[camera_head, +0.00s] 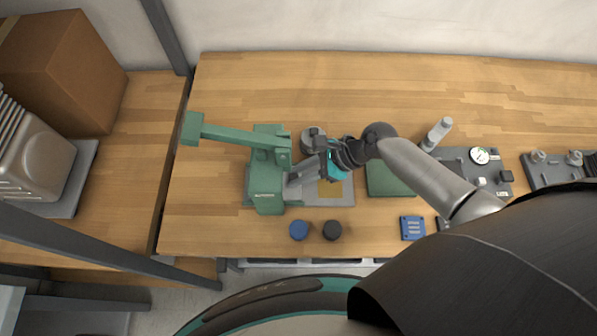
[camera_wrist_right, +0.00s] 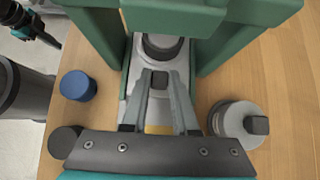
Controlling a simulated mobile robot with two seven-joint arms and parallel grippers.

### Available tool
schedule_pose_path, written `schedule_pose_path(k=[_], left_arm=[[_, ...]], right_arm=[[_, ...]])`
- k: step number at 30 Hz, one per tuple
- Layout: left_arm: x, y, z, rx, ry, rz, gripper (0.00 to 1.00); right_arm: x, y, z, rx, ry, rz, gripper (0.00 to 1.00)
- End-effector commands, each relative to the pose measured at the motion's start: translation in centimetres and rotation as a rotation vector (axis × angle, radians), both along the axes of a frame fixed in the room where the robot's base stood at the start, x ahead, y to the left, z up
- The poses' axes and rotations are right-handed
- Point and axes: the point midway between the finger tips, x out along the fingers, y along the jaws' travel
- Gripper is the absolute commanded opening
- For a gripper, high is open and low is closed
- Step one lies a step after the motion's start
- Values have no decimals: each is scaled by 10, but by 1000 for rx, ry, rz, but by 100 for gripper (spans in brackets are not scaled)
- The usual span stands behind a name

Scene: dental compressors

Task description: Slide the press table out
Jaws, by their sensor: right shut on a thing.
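The green press (camera_head: 268,180) stands on the wooden bench, its long lever pointing left. It also shows in the wrist view (camera_wrist_right: 228,35), its frame on both sides of the grey press table (camera_wrist_right: 133,85). In the head view the table (camera_head: 342,198) extends right of the press, with a yellow patch on it. My right gripper (camera_head: 290,180) reaches in from the right, low over the table. In the wrist view its fingers (camera_wrist_right: 160,82) are closed on a small dark handle at the table, partly hidden by them. My left gripper (camera_wrist_right: 38,30) seems to show at the upper left.
A grey round part with a knob (camera_wrist_right: 237,122) stands close behind the table. Blue (camera_head: 299,230) and black (camera_head: 332,231) round pieces lie in front. A green mat (camera_head: 390,180) lies right of the table. The bench behind the press is clear.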

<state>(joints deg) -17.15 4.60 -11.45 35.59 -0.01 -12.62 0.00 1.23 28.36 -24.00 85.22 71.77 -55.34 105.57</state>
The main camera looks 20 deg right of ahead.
Motion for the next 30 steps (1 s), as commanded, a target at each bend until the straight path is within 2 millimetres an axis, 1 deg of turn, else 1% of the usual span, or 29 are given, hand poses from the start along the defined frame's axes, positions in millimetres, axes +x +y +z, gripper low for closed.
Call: schedule_pose_path(k=[5,8,11,12,15,19,23,30], left_arm=[[0,0,1,0,1,0,0],[0,0,6,0,1,0,0],[-1,0,14,0,1,0,0],[-1,0,16,0,1,0,0],[-1,0,20,0,1,0,0],[-1,0,22,0,2,0,0],[-1,0,22,0,2,0,0],[-1,0,22,0,2,0,0]], right_arm=[[0,-3,0,-2,1,-1,0],[-5,-16,1,-4,5,-2,0],[-12,-40,1,-5,9,-4,0],[-15,-51,1,-5,7,-4,0],[-23,-77,1,-5,8,-4,0],[-29,-100,0,-3,5,-1,0],[-32,-110,0,-1,2,0,0],[-32,-112,0,-4,1,0,0]])
